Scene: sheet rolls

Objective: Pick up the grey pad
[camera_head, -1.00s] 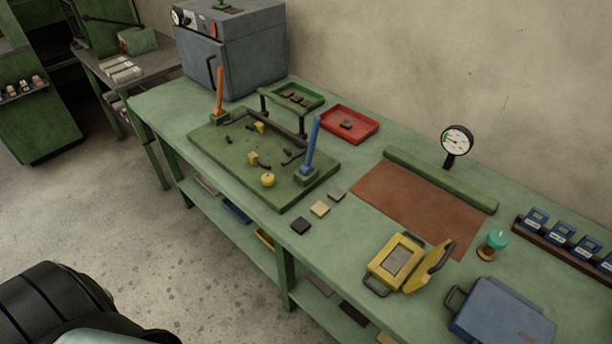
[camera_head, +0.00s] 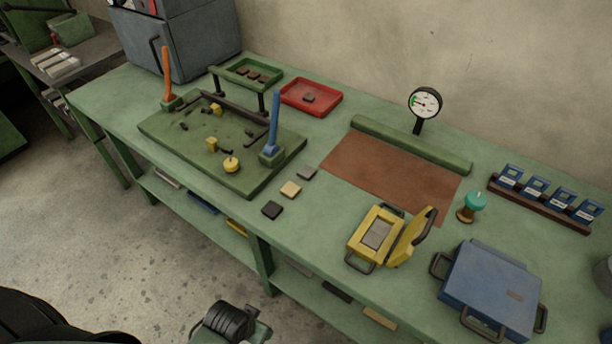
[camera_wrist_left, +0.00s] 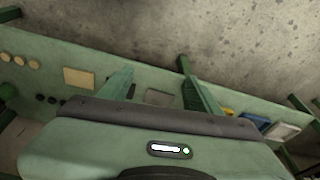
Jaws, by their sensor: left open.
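The grey pad (camera_head: 306,173) is a small flat square on the green workbench. It lies just right of the fixture board, at the back of a short row with a tan pad (camera_head: 291,189) and a black pad (camera_head: 272,209). Nothing covers it. My left gripper (camera_wrist_left: 156,68) shows in the left wrist view with its two green fingers apart and nothing held. Part of my left arm shows at the bottom of the head view, in front of the bench and well short of the pad. My right gripper is not in view.
The green fixture board (camera_head: 165,130) has upright orange and blue handles (camera_head: 274,122). A brown mat (camera_head: 390,178), an open yellow case (camera_head: 365,240) and a blue case (camera_head: 490,290) lie to the right. A red tray (camera_head: 311,97) is behind. Bench around the pads is bare.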

